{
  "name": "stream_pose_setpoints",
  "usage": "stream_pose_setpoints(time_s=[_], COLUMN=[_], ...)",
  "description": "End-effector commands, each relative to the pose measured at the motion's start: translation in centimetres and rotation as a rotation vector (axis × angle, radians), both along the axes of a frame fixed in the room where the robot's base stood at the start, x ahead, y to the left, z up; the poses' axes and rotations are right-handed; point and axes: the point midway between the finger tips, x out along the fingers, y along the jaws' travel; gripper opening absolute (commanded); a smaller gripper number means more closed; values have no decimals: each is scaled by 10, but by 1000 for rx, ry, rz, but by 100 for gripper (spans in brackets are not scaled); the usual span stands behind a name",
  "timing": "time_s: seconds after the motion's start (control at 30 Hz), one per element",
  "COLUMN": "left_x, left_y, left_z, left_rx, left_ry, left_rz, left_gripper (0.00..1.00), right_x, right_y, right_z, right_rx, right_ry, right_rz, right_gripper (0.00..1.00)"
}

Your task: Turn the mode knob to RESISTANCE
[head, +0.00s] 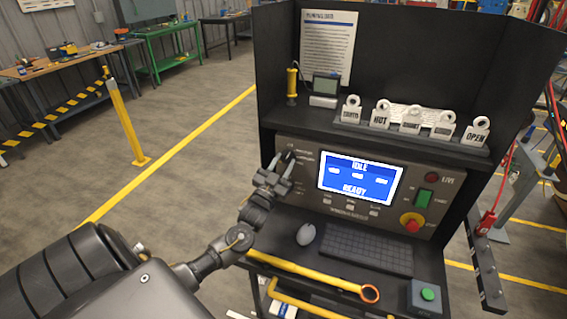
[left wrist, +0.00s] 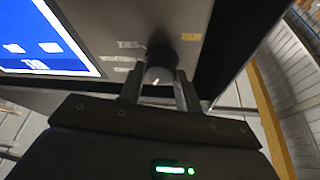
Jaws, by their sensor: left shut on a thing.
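The mode knob (left wrist: 160,62) is a dark round knob on the grey console panel (left wrist: 150,18). My left gripper (left wrist: 158,82) has one finger on each side of the knob and is shut on it. A small pale mark shows on the knob's near side, between the fingers. Small labels surround the knob, one of them yellowish (left wrist: 190,37), but their words are too small to read. In the head view my left gripper (head: 279,167) reaches the panel left of the screen and largely hides the knob. My right gripper is not in view.
The blue screen (head: 359,178) reads IDLE and READY. A red-and-yellow stop button (head: 412,223) and green switch (head: 423,198) sit right of it. Below are a mouse (head: 306,234), keyboard (head: 366,249) and yellow ring-ended tool (head: 310,273). Tags (head: 411,119) stand on the shelf above.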

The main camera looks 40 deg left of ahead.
Motion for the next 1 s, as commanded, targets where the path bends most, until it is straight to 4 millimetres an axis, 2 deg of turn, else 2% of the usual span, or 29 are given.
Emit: stream_pose_setpoints(time_s=[0.2, 0.5, 1.0], left_x=[-1, -1, -1], left_y=[1, 2, 2], left_z=[2, 2, 1], left_rx=[154, 289, 331], left_ry=[56, 101, 116], left_rz=[-1, 0, 1], left_gripper=[11, 11, 11], right_x=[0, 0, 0], right_y=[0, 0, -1], right_z=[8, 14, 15], right_rx=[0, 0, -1], right_ry=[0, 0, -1], right_rz=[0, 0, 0], right_gripper=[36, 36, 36])
